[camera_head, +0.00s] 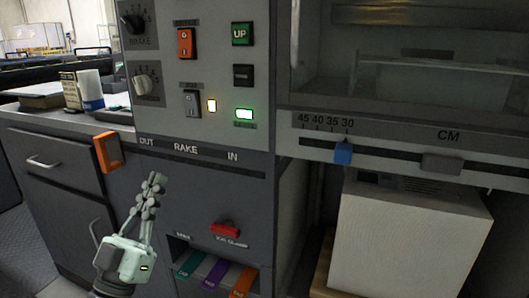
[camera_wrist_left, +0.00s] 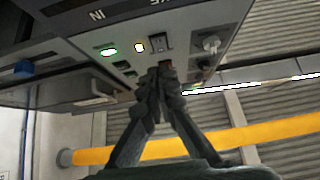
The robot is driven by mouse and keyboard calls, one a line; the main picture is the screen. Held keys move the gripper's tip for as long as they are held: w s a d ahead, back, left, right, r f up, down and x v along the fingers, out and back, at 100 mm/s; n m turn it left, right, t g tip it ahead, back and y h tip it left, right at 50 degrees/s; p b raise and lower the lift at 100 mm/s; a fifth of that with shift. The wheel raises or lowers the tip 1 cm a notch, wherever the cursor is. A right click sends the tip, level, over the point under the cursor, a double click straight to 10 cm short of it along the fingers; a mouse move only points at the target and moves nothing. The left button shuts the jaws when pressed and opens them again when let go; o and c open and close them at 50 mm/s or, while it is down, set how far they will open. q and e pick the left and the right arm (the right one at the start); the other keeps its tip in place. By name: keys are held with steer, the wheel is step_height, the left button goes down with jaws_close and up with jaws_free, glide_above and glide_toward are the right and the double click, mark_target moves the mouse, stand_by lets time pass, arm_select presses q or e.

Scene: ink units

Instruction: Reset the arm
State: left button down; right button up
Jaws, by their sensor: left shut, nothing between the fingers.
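My left gripper (camera_head: 153,186) is in front of the lower front of a grey machine (camera_head: 210,160), below the lettering OUT, RAKE, IN. Its fingers are together and hold nothing. In the left wrist view the shut fingertips (camera_wrist_left: 160,76) point up toward the machine's control panel (camera_wrist_left: 125,45), which looks tilted there. An orange handle (camera_head: 107,151) is up and left of the fingertips in the head view. My right gripper is in neither view.
A red ink clamp lever (camera_head: 226,229) sits right of my gripper, above colored ink slots (camera_head: 215,275). A blue slider (camera_head: 343,152) is on the CM scale. A white block (camera_head: 410,235) stands below right. A grey drawer cabinet (camera_head: 55,170) stands left.

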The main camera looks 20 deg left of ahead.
arm_select(q)
steer(key=w+d+f+n+g+y+p, duration=0.15)
steer(key=f+g, duration=0.45)
steer(key=f, duration=0.6)
steer(key=w+f+g+y+p, duration=0.1)
steer(key=w+f+g+y, duration=0.3)
steer(key=f, duration=0.8)
steer(key=s+d+f+m+g+h+p, duration=0.1)
steer(key=s+d+f+g, duration=0.1)
steer(key=s+f+g, duration=0.4)
steer(key=s+d+f+m+g, duration=0.1)
steer(key=s+f+g, duration=0.6)
steer(key=s+f, duration=0.6)
steer(key=shift+s+d+h+p, duration=0.35)
steer(key=shift+d, duration=0.05)
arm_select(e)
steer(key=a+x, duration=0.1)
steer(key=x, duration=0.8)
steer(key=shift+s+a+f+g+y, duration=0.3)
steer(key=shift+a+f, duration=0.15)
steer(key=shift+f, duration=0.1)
